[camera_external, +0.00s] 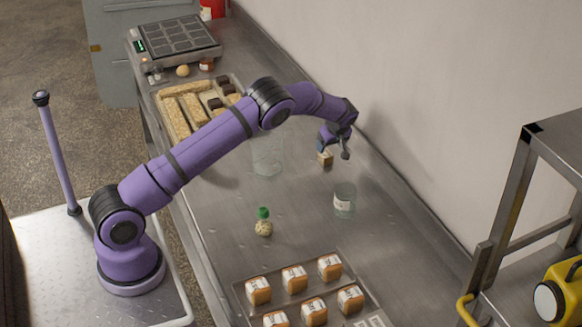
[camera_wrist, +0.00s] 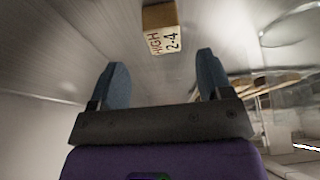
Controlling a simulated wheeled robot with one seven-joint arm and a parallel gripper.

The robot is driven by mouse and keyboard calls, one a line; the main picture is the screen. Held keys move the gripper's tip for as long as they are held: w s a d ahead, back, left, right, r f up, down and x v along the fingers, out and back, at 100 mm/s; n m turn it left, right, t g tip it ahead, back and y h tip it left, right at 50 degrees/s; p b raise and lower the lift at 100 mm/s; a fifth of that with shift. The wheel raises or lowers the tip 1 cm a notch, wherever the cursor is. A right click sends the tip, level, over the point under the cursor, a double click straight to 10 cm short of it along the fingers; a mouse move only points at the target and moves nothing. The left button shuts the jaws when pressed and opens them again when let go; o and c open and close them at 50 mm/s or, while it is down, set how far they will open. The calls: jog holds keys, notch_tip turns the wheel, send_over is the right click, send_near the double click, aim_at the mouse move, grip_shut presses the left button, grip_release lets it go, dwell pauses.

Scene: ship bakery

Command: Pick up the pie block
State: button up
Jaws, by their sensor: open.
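A small tan block (camera_external: 325,158) stands on the steel counter near the wall, right by my gripper (camera_external: 336,143). In the wrist view the block (camera_wrist: 160,32) shows a brown top and a pale face lettered "HIGH 2-4". I read no word "pie" on it, so I cannot tell for sure that it is the pie block. In the wrist view my gripper (camera_wrist: 164,72) is open with nothing between its two blue fingers. The block lies beyond the fingertips, roughly centred between them and apart from them.
A clear jar with a white label (camera_external: 344,200) stands near the block, and a clear glass container (camera_external: 267,158) stands to its left. A green-capped bottle (camera_external: 263,222) and a tray of labelled loaves (camera_external: 311,285) are nearer. A tray of bars (camera_external: 171,114) lies behind my arm.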

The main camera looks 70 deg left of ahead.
aim_at(326, 153)
jog(key=x, duration=0.6)
jog(key=shift+s+a+f, duration=0.1)
jog(key=shift+s+f, duration=0.15)
jog(key=shift+f, duration=0.05)
jog(key=c, duration=1)
